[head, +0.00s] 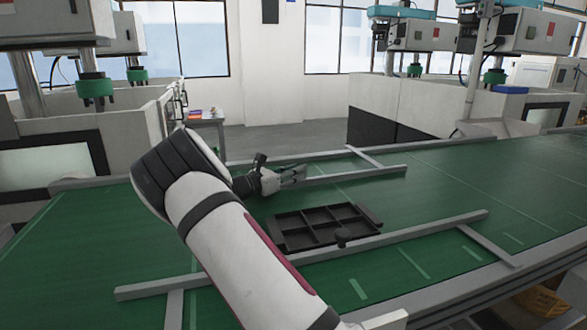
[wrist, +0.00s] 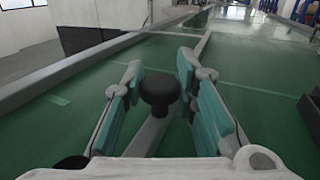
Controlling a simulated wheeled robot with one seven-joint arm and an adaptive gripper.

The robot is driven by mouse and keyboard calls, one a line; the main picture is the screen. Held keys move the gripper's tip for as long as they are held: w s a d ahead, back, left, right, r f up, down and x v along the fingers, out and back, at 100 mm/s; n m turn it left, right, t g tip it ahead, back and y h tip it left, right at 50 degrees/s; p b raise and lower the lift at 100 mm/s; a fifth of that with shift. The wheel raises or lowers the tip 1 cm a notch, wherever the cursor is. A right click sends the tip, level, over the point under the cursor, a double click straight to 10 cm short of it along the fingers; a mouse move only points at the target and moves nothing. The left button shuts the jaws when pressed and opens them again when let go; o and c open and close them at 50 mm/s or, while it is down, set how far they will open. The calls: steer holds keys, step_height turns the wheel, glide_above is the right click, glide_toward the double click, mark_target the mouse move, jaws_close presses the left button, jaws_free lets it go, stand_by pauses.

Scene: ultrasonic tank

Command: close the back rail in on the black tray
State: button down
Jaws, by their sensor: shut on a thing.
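The black tray (head: 279,226), shallow and divided into compartments, lies flat on the green belt in the head view. The back rail (head: 360,172) is a grey bar behind the tray, with a strip of green belt between them. My gripper (head: 302,174) is at the back rail, behind the tray's far side. In the wrist view, the teal fingers of my gripper (wrist: 176,95) are shut on the rail's round black knob (wrist: 160,88). The back rail (wrist: 194,60) runs away beneath it. A dark edge at far right there may be the tray.
A grey cross bar (head: 364,156) meets the back rail. A grey border (head: 430,145) edges the belt behind. Open belt (head: 520,190) lies to the right.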

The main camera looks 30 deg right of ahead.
steer(key=s+p, duration=0.1)
steer(key=s, duration=0.1)
steer(key=s+a+p, duration=0.1)
steer(key=s+p, duration=0.1)
steer(key=s+a+p, duration=0.1)
steer(key=s, duration=0.1)
steer(key=shift+r, duration=0.1)
steer(key=shift+s+p, duration=0.35)
steer(key=shift+s, duration=0.1)
steer(key=c, duration=1.3)
jaws_free()
steer(key=shift+a, duration=0.15)
steer(key=a, duration=0.4)
steer(key=s+a, duration=0.1)
steer(key=a, duration=0.6)
steer(key=shift+s+a, duration=0.15)
steer(key=shift+a, duration=0.25)
